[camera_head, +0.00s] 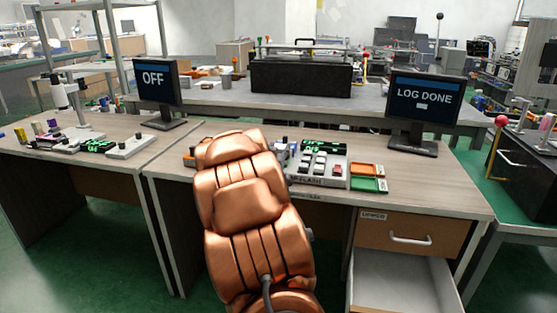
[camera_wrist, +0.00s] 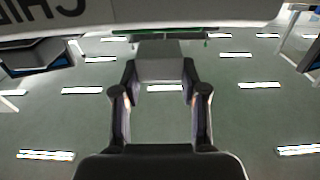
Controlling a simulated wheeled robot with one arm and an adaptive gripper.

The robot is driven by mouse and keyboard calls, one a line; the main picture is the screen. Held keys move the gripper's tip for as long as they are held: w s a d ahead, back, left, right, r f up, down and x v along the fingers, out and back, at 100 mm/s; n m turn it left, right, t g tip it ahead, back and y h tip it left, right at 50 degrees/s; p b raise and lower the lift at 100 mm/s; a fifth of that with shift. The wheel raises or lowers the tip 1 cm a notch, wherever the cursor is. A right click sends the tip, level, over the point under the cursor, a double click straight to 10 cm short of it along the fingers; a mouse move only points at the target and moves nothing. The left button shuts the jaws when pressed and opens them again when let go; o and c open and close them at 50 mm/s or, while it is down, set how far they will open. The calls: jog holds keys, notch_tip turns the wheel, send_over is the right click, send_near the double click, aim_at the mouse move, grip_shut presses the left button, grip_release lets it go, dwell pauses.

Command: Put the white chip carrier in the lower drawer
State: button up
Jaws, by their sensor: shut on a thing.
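In the wrist view my gripper (camera_wrist: 160,90) is shut on a pale grey-white block (camera_wrist: 160,66), which looks like the white chip carrier. The block sits between the two fingertips. In the head view my copper arm hides the gripper and the block. The lower drawer (camera_head: 398,283) is pulled open at the bottom right of the desk, and the visible part of its pale inside looks empty. The upper drawer (camera_head: 410,234), labelled UPPER, is shut above it.
On the desk (camera_head: 440,190) stand a button panel (camera_head: 318,168), an orange tray (camera_head: 366,169), a green tray (camera_head: 369,185) and a monitor reading LOG DONE (camera_head: 425,100). Another monitor (camera_head: 157,80) reads OFF. A dark side cabinet (camera_head: 520,180) stands at the right.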

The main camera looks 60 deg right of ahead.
notch_tip(320, 180, down, 3)
jog(key=shift+f, duration=0.25)
jog(key=shift+c, duration=0.8)
jog(key=o, duration=1.1)
jog(key=shift+f+b, duration=0.15)
jog(key=shift+b, duration=0.25)
jog(key=shift+s+a, duration=0.1)
jog(key=shift+a, duration=0.25)
jog(key=shift+p+v, duration=0.55)
jog(key=shift+v, duration=3.05)
